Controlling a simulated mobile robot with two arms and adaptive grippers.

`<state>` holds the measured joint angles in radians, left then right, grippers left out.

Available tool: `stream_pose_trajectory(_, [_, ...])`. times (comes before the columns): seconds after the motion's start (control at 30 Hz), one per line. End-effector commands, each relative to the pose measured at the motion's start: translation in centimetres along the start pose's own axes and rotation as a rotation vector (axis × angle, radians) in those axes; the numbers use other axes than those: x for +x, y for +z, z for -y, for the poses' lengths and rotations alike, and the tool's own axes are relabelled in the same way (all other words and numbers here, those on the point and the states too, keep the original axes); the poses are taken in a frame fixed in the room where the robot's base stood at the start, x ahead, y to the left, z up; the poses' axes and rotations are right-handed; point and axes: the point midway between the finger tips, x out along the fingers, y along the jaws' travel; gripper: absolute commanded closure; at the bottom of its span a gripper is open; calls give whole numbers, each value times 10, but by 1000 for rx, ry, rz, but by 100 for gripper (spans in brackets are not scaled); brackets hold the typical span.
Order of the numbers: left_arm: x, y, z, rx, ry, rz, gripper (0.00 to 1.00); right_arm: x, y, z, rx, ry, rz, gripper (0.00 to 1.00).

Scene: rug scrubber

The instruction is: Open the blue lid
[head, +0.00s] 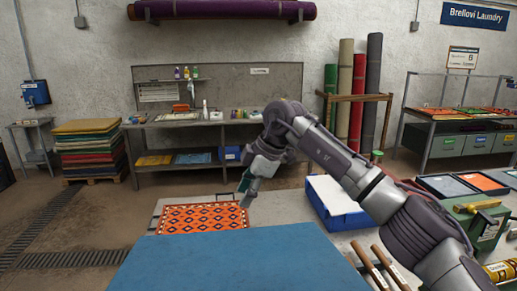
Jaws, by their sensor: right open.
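The blue lid (225,262) is a wide flat panel at the bottom centre of the head view, lying flat as far as I can see. Its near edge is cut off by the frame. An orange patterned rug (202,217) lies just beyond its far edge on a grey surface. My right arm reaches in from the lower right. My right gripper (244,190) points down beyond the lid's far edge, by the rug's right end. It is open, with nothing seen between its fingers; contact with the surface below cannot be told. My left gripper is out of view.
A blue tray (340,220) with white contents stands right of the lid, partly behind my arm. Two wooden-handled sticks (378,268) lie beside the lid.

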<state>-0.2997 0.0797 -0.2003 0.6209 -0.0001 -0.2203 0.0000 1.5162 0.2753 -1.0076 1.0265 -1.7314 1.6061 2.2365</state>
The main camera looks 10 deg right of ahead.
Motion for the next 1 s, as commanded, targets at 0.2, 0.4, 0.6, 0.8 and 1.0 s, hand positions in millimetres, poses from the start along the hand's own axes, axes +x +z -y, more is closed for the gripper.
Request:
stream_pose_trajectory(0.2, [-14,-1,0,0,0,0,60,-15,0,-9,0,0,0,59])
stream_pose_trajectory(0.4, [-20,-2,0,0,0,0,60,-26,1,-16,0,0,0,59])
stream_pose_trajectory(0.6, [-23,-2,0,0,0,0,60,-37,2,-23,0,0,0,59])
stream_pose_trajectory(0.8, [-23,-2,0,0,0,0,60,-48,3,-31,0,1,1,59])
stream_pose_trajectory(1.0, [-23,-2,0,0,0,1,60,-60,4,-38,1,0,1,59])
